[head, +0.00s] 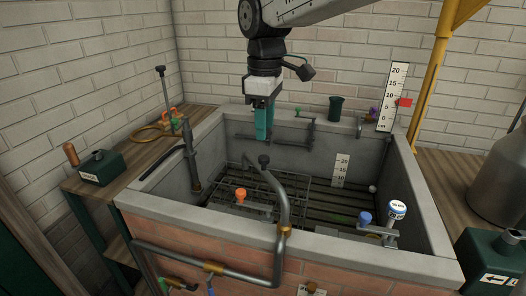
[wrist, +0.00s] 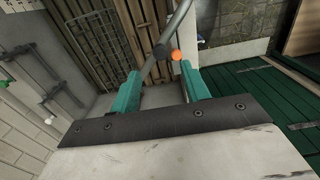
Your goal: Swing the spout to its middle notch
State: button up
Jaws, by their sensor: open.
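The spout (head: 283,190) is a bent grey pipe rising from a brass collar (head: 284,231) on the basin's front rim. Its arm reaches back over the basin and ends in a dark tip (head: 264,161). My gripper (head: 264,134) has teal fingers, points down over the basin and is empty. It is above and apart from the spout's tip in the head view. In the wrist view my gripper (wrist: 160,88) is open. I cannot make out any notches.
The stone basin (head: 355,253) holds a wire rack (head: 290,187). A standpipe (head: 190,158) rises at the left. A metal churn (head: 497,185) stands at far right.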

aim_at(264, 157)
notch_tip(264, 157, down, 8)
jog(key=shift+w+a+r, duration=0.1)
jog(key=shift+a, duration=0.05)
dwell(0.3)
grip_shut()
